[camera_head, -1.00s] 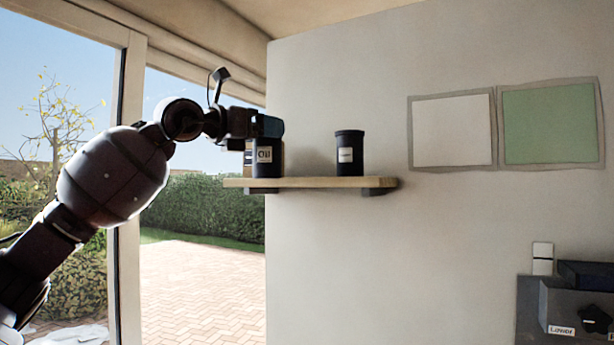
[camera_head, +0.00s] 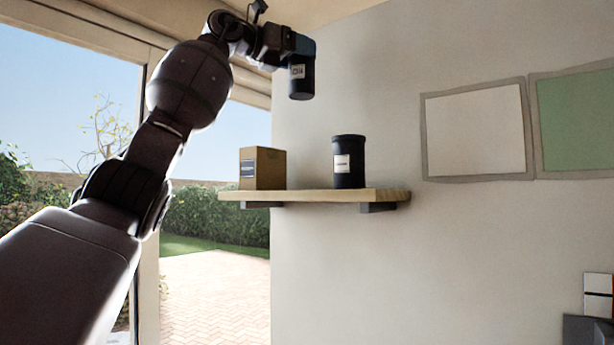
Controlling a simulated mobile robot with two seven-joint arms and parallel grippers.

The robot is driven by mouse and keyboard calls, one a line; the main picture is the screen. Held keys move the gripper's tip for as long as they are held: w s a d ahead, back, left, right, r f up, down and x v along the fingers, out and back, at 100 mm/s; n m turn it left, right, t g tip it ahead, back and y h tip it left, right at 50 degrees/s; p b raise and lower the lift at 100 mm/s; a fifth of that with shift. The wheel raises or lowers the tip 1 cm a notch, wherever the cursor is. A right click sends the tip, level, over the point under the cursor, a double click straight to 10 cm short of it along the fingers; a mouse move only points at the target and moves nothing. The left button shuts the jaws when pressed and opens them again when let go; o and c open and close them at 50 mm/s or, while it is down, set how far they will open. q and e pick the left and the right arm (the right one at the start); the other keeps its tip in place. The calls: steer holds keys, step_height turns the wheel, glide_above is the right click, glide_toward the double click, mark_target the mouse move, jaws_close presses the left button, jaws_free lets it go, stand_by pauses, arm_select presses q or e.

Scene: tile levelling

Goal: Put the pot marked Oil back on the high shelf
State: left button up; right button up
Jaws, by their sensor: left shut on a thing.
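My left gripper (camera_head: 300,48) is shut on the dark pot marked Oil (camera_head: 301,83), holding it by its upper part. The pot has a pale label and hangs nearly upright in the air, well above the wooden shelf (camera_head: 330,196) on the wall. Its base touches nothing. The gripper's fingers are hard to make out against the dark pot. My right gripper is not in view.
A brown cardboard box (camera_head: 263,168) stands at the shelf's left end. Another dark, labelled pot (camera_head: 349,162) stands right of the middle. Bare shelf lies between them. Two framed panels, one white (camera_head: 475,130) and one green (camera_head: 580,118), hang to the right.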

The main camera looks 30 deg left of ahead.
arm_select(q)
steer(key=shift+s+a+f+b, duration=0.1)
steer(key=shift+f+b, duration=0.9)
steer(key=shift+f, duration=8.75)
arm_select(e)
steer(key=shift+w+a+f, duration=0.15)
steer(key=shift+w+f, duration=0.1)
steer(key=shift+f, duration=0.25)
arm_select(q)
steer(key=shift+f, duration=0.1)
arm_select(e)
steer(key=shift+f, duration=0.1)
arm_select(q)
steer(key=o, duration=1)
steer(key=shift+o, duration=0.2)
